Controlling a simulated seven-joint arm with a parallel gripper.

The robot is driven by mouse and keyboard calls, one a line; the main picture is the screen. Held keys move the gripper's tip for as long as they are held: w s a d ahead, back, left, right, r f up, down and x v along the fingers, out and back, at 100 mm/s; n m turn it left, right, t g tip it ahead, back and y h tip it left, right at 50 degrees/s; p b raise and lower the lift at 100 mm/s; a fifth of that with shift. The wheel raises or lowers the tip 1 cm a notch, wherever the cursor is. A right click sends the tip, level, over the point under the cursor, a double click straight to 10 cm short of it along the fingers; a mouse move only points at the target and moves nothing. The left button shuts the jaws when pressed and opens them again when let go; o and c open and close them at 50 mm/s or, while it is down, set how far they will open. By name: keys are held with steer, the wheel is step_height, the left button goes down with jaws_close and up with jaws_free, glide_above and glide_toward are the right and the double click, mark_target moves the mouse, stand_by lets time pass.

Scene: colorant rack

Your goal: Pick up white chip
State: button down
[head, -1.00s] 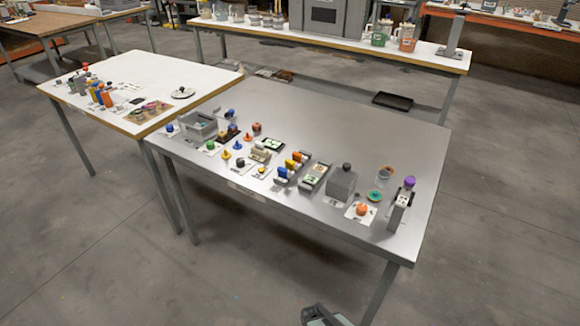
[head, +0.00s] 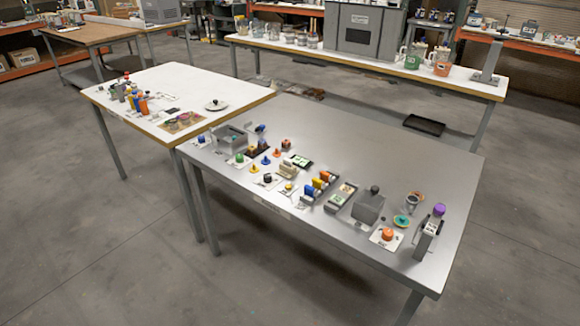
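The metal table (head: 330,135) holds a row of small items along its near side. I cannot pick out a white chip for certain at this size. Several small white cards or plates lie in the row, one under an orange knob (head: 388,234) and one under a green knob (head: 239,159). A small rack with blue, yellow and orange pieces (head: 318,187) stands mid-row. Beside it is a grey tray with light squares (head: 342,196). My gripper is not in view.
A grey block with a dark knob (head: 368,207) and a purple-topped stand (head: 430,232) are at the table's right end. A white-topped table (head: 185,85) adjoins at left. The metal table's far half is bare. A long bench (head: 380,66) stands behind, with a black tray (head: 424,125) below.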

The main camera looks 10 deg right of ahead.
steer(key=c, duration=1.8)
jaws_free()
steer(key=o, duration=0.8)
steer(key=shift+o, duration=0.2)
